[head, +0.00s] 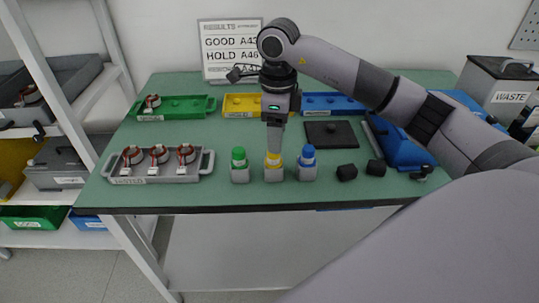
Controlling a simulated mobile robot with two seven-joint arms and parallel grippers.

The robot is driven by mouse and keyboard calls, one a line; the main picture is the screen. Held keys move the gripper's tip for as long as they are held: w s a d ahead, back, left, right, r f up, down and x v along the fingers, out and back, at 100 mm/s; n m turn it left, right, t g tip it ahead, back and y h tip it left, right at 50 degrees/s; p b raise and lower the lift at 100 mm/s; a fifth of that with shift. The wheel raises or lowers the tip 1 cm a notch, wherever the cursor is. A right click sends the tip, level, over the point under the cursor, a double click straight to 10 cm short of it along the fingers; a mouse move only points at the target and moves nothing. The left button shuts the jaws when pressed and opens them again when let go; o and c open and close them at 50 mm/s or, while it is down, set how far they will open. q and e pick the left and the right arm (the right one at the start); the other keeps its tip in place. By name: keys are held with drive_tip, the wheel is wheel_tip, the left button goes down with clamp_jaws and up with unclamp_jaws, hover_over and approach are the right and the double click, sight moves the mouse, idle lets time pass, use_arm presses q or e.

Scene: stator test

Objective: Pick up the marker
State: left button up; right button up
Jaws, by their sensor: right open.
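Three short grey-bodied items with coloured tops, which look like the markers, stand upright in a row near the table's front edge. They are a green-topped one (239,165), a yellow-topped one (274,172) and a blue-topped one (307,164). My right gripper (274,151) points straight down at the yellow-topped one. Its fingers reach the yellow top and hide part of it; I cannot tell whether they touch it. The right gripper is open. My left gripper is not in view.
A grey tray (206,164) with copper-wound stators stands left. Green (186,107), yellow (241,106) and blue (333,105) trays line the back. A results board (229,49) stands behind. My right arm spans the right side.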

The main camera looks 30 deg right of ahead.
sight(274, 162)
drive_tip(key=f, duration=0.5)
drive_tip(key=shift+a+f+p, duration=0.3)
drive_tip(key=shift+a+p, duration=0.05)
drive_tip(key=shift+p, duration=0.05)
drive_tip(key=c, duration=0.9)
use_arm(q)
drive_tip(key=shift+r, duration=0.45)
use_arm(e)
drive_tip(key=shift+r, duration=0.1)
